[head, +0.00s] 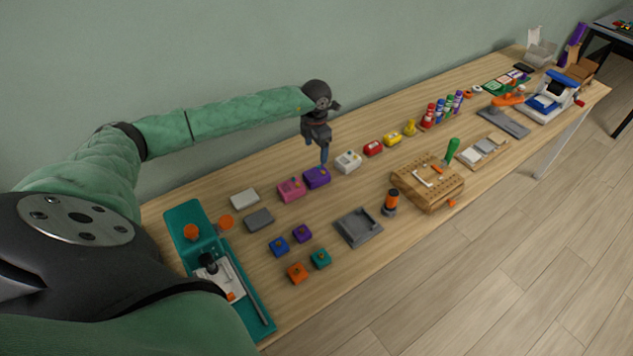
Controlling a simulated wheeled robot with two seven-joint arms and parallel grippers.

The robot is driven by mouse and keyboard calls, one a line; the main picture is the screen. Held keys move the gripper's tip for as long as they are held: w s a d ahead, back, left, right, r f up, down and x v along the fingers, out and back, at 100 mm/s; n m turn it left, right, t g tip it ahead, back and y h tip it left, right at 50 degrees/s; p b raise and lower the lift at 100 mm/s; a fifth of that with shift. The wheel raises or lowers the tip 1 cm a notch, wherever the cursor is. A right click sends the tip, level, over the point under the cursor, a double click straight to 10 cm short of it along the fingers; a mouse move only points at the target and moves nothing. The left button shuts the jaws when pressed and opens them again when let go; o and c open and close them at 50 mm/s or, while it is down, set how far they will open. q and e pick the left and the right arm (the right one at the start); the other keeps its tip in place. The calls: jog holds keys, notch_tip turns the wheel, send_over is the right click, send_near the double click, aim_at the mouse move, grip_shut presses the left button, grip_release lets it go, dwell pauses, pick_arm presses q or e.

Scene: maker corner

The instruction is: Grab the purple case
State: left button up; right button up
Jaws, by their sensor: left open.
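The purple case (316,178) sits on the wooden table, between a pink case (291,189) and a white case (348,162). My left gripper (324,157) points down right above the purple case, its fingertips at or just over the case's back edge. It is open, with nothing visible held in it. Whether a finger touches the case cannot be told from this angle. A smaller purple block (302,233) lies nearer the front. My right gripper is out of view.
Red (373,148) and yellow (392,138) cases continue the row rightward. A grey tray (358,227), a wooden block fixture (428,181) and a teal tool board (187,216) also stand on the table. Bare wood lies behind the row.

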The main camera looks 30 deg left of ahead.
aim_at(317, 173)
pick_arm(q)
notch_tip(317, 173, down, 2)
jog(key=shift+s+d+f+b, duration=0.1)
jog(key=shift+b, duration=0.6)
jog(key=shift+f, duration=0.2)
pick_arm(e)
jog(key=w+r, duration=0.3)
pick_arm(q)
jog(key=shift+f+p, duration=0.75)
jog(key=shift+f, duration=0.4)
jog(key=f, duration=0.1)
jog(key=p, duration=0.1)
jog(key=f+p, duration=0.1)
jog(key=shift+s+d+f, duration=0.2)
jog(key=shift+d+f, duration=0.05)
jog(key=shift+f, duration=0.05)
jog(key=shift+f+p, duration=0.6)
jog(key=shift+f, duration=0.65)
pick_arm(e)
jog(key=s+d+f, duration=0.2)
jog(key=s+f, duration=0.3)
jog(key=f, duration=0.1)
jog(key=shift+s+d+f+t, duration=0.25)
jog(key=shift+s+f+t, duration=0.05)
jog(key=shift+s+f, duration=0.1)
pick_arm(q)
jog(key=c, duration=0.9)
jog(key=shift+c, duration=1.1)
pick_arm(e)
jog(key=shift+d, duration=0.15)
